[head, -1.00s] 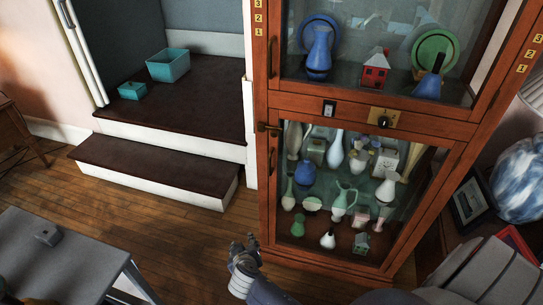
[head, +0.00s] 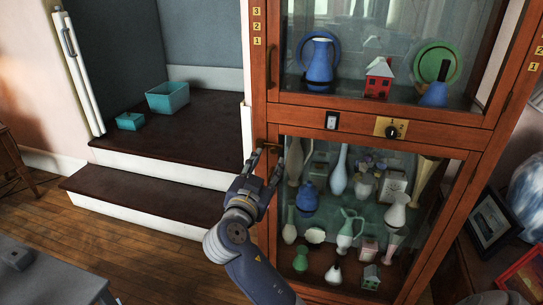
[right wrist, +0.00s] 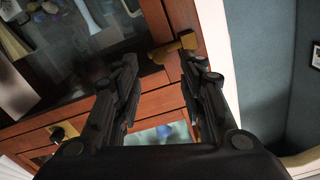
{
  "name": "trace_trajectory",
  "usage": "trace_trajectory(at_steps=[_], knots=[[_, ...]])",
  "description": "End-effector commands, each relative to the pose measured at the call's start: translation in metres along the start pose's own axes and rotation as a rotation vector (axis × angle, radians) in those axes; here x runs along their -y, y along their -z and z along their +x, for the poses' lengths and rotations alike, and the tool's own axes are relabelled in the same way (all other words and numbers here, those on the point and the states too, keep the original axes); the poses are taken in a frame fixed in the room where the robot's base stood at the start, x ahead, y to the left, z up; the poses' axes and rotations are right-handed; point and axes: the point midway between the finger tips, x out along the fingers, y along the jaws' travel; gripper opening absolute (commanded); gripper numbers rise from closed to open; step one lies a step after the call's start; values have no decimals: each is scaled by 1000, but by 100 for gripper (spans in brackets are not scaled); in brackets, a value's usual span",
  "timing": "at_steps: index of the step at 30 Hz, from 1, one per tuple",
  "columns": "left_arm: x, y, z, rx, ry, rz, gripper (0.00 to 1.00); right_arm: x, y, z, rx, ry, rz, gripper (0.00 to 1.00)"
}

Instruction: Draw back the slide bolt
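The slide bolt (head: 270,146) is a small brass piece on the left post of the wooden curio cabinet, near the top corner of the lower glass door (head: 372,215). In the right wrist view the brass bolt (right wrist: 174,48) lies just beyond the fingertips, close to the right-hand finger. My right gripper (head: 267,160) is open and empty, with its fingertips just below the bolt in the head view. In the right wrist view its two dark fingers (right wrist: 160,65) stand well apart, with cabinet wood between them. I cannot tell whether a finger touches the bolt. My left gripper is out of view.
A brass plate with a black knob (head: 391,129) and a small switch (head: 332,121) sit on the cabinet's middle rail. Vases and figurines stand behind the glass. Dark steps (head: 150,200) with two teal boxes are left of the cabinet. A grey table (head: 60,280) is at lower left.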

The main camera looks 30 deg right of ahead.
Motion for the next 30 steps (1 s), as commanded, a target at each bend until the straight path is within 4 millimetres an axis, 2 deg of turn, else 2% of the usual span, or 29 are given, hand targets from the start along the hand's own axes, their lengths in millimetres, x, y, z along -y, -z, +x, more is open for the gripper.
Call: trace_trajectory(at_steps=[3,9,20,21,26,30], knots=[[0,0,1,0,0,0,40,0,1,23,-4,-1,-4,38],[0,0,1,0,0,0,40,0,0,47,-1,1,-3,38],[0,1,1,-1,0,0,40,0,-1,54,1,1,-2,38],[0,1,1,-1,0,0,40,0,-1,54,1,1,-2,36],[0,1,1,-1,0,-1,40,0,-1,54,1,1,-2,0],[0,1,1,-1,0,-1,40,0,-1,54,1,1,-2,0]])
